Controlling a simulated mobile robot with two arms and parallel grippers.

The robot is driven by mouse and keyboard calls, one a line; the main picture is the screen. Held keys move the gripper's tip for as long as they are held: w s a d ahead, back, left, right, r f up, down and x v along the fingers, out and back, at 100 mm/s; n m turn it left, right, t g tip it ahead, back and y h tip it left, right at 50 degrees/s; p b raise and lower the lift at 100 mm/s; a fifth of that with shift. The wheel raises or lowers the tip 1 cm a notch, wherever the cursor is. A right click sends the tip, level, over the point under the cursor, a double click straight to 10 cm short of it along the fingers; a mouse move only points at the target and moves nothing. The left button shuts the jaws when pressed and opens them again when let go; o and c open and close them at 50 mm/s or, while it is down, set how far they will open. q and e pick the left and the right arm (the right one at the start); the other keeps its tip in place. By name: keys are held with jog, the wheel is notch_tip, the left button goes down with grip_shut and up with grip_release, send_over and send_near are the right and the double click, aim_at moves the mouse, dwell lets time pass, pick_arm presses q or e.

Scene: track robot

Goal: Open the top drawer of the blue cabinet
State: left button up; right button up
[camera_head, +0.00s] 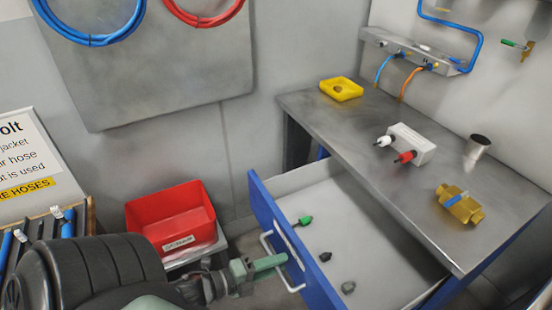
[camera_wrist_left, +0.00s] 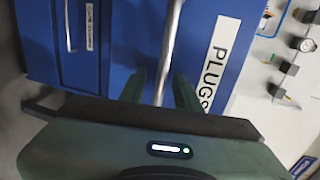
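The blue cabinet's top drawer (camera_head: 262,205) is pulled well out from under the grey worktop, and its pale inside shows. Its front carries a silver bar handle (camera_head: 266,241), which also shows in the left wrist view (camera_wrist_left: 171,40) beside a white "PLUGS" label (camera_wrist_left: 214,62). My left gripper (camera_head: 284,261) is at this handle. In the left wrist view the bar runs between the two green fingers (camera_wrist_left: 160,84), with a visible gap on each side, so the gripper looks open around the handle. My right gripper is not in view.
Several small plugs (camera_head: 305,221) lie in the drawer. On the worktop (camera_head: 310,108) are a yellow tray (camera_head: 341,89), a white block with connectors (camera_head: 412,142), a metal cup (camera_head: 477,147) and a brass fitting (camera_head: 461,206). A red bin (camera_head: 172,212) stands left of the drawer.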

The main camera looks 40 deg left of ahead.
pick_arm(q)
jog(key=shift+s, duration=0.1)
jog(key=b+v, duration=0.1)
jog(key=v, duration=0.6)
jog(key=shift+s, duration=0.3)
jog(key=shift+a, duration=0.1)
jog(key=s+a+f+n+g+y, duration=0.1)
jog(key=s+f+n+g+y, duration=0.15)
jog(key=f+n, duration=0.65)
jog(key=s+a+f+n+g+y, duration=0.2)
jog(key=f+y, duration=0.1)
jog(key=f, duration=1.1)
jog(key=s+d+f+n+g, duration=0.4)
jog(key=s+d+f, duration=0.2)
jog(key=s+f, duration=0.2)
jog(key=s+d+f+n+g, duration=0.4)
jog(key=s+d+f+g, duration=0.1)
jog(key=s+f, duration=0.4)
notch_tip(320, 180, down, 2)
jog(key=shift+d+f+n, duration=0.15)
jog(key=shift+d+n, duration=0.15)
jog(key=shift+d, duration=0.2)
